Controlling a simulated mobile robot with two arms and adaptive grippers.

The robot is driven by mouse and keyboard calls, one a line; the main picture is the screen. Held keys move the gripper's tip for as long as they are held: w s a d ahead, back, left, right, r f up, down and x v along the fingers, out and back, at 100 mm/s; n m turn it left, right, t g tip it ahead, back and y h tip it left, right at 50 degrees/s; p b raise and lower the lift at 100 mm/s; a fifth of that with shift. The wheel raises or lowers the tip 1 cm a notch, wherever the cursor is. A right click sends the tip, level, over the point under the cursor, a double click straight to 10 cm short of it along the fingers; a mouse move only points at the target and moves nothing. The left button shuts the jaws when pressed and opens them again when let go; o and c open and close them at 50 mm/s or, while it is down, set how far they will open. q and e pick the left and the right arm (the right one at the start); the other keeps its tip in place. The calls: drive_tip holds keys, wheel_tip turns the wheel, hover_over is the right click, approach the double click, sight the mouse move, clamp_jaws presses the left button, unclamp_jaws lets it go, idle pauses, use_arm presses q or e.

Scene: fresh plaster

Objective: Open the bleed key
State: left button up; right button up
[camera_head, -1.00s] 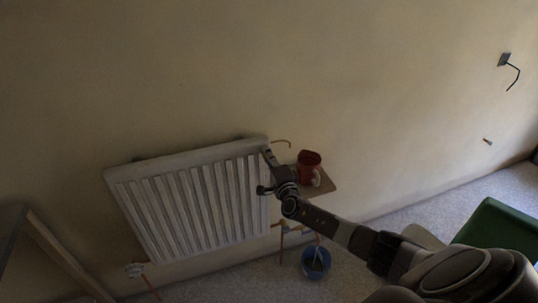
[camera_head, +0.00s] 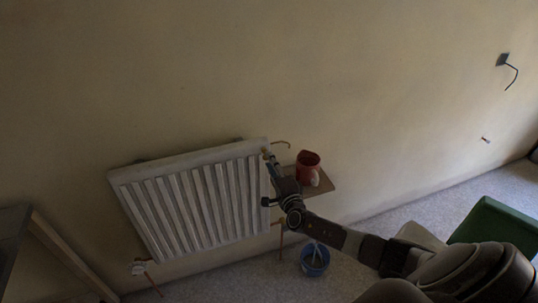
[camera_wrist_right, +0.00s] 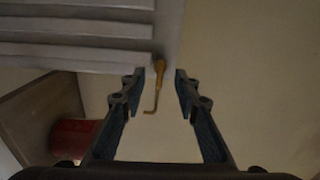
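The bleed key (camera_head: 282,143) is a thin brass-coloured bent rod sticking out at the upper right corner of the white radiator (camera_head: 190,195). In the right wrist view the key (camera_wrist_right: 157,86) juts from the radiator's edge, with a thicker end at the radiator and a hooked free end. My right gripper (camera_head: 270,160) is at this corner. The wrist view shows its two fingers (camera_wrist_right: 158,82) apart, one on each side of the key in the picture, with gaps on both sides. Whether the key lies fully between the fingertips in depth is unclear. My left gripper is out of view.
A red mug (camera_head: 308,168) stands on a small wooden shelf (camera_head: 322,186) just right of the radiator, close to my right gripper. A blue bucket (camera_head: 315,262) is on the floor below. A green object (camera_head: 492,222) is at the right. The wall above is clear.

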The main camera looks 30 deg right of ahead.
drive_tip(key=p+v, duration=0.3)
drive_tip(key=v, duration=0.4)
drive_tip(key=shift+s+p, duration=0.35)
drive_tip(key=shift+p, duration=0.05)
